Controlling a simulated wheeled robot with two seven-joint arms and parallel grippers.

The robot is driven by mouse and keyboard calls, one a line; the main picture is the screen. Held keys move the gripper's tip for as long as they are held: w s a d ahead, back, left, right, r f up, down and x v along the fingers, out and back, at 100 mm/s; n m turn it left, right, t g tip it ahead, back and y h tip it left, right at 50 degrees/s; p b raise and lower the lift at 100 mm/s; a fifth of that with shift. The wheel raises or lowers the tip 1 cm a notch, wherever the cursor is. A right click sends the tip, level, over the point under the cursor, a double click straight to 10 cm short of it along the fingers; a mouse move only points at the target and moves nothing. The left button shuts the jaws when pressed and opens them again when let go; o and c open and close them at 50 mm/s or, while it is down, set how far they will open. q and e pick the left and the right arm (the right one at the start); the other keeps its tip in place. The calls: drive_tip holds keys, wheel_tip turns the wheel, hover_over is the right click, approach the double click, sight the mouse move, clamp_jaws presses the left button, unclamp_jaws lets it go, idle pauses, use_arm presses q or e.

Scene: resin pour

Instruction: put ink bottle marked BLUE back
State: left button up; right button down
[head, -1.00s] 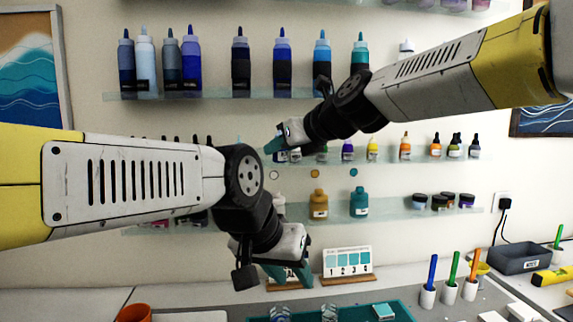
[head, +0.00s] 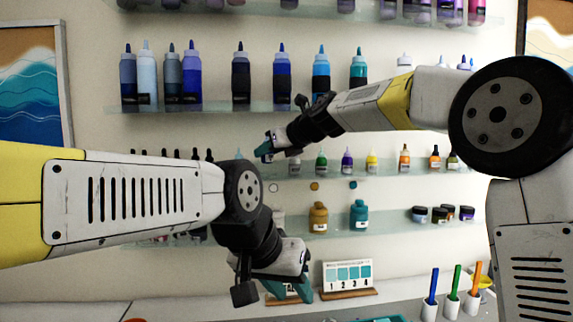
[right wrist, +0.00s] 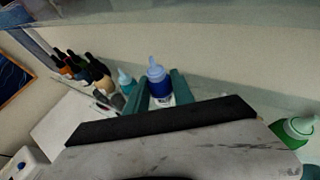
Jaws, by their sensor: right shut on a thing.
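The blue ink bottle (right wrist: 157,88), with a pale blue cap and a white label, stands between the teal fingers of my right gripper (right wrist: 162,92) in the right wrist view. The gripper is shut on it. The wrist hides most of the bottle there. My left gripper (head: 288,291) is lower, over the counter, with its teal fingers apart and nothing visible held.
A green ink bottle (head: 321,163) and a purple one (head: 347,161) stand right of my right gripper. In the right wrist view a teal bottle (right wrist: 126,80) is close to the left of the fingers, with several darker bottles beyond.

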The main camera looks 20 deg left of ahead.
sight(272, 161)
drive_tip(key=shift+w+a+f, duration=0.1)
drive_tip(key=shift+w+f, duration=0.05)
drive_tip(key=shift+f, duration=0.75)
drive_tip(key=shift+w+f, duration=0.1)
drive_tip(key=shift+f, duration=0.8)
drive_tip(key=shift+f, duration=0.15)
drive_tip(key=c, duration=1.1)
unclamp_jaws()
drive_tip(key=shift+r, duration=0.2)
drive_tip(key=v, duration=1.2)
